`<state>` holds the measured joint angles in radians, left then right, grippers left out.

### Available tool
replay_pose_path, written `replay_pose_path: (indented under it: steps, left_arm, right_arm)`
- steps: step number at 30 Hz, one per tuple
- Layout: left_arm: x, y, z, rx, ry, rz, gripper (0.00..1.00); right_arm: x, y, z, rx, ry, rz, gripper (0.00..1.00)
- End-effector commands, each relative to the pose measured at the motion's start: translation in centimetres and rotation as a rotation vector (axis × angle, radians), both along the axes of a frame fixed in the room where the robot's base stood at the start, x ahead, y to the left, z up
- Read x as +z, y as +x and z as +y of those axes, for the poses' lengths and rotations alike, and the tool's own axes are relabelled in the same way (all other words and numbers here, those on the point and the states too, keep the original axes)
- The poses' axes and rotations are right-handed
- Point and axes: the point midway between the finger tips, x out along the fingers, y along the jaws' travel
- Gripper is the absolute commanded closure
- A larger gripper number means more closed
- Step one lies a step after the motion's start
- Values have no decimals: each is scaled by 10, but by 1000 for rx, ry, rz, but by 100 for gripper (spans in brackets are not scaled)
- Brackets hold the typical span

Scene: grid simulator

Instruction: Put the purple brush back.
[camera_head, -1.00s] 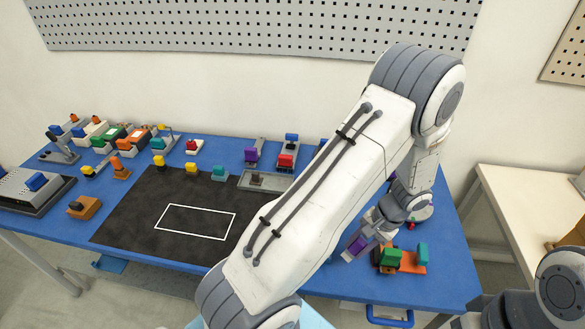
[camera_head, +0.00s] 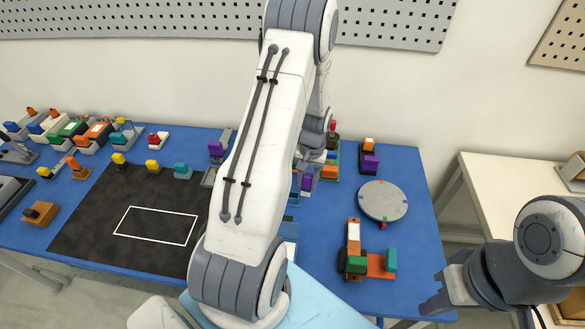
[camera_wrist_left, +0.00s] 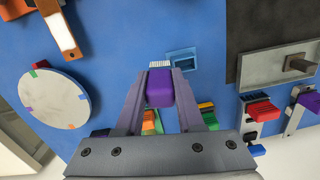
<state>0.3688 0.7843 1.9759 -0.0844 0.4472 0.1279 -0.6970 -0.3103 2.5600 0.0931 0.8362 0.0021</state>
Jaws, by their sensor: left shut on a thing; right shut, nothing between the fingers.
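My left gripper (camera_head: 307,180) is shut on the purple brush (camera_wrist_left: 160,88). The wrist view shows its purple handle between the fingers and pale bristles at the far end. In the head view the purple brush (camera_head: 307,183) shows just right of my arm, over the table. A small blue open-topped holder (camera_wrist_left: 182,60) lies just beyond the brush in the wrist view, and the two look apart. My right gripper (camera_head: 440,293) is shut and empty at the lower right, by the table's edge.
A round grey disc (camera_head: 382,201) lies on the blue table (camera_head: 412,240). An orange fixture with green and teal blocks (camera_head: 378,264) stands in front of it. A black mat (camera_head: 90,220) lies left. Several coloured parts line the back. My left arm hides the middle.

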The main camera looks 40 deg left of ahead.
Motion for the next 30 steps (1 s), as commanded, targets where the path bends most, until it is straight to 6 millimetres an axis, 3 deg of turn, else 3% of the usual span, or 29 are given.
replay_pose_path:
  steps: [1, 3, 7, 14, 30]
  left_arm:
    - [3, -2, 19, 50, -4, -23, 100]
    - [4, -4, 36, 91, -6, -48, 100]
    - [4, -6, 53, 128, -6, -72, 100]
    - [-8, -7, 55, 131, -6, -75, 100]
    - [-61, -7, 54, 131, -6, -74, 100]
  right_arm:
    - [4, 0, 0, 0, 0, 0, 100]
    - [5, 0, 0, 0, 0, 0, 100]
    - [5, 0, 0, 0, 0, 0, 100]
    - [-5, 0, 0, 0, 0, 0, 100]
    - [-48, 0, 0, 2, 0, 0, 100]
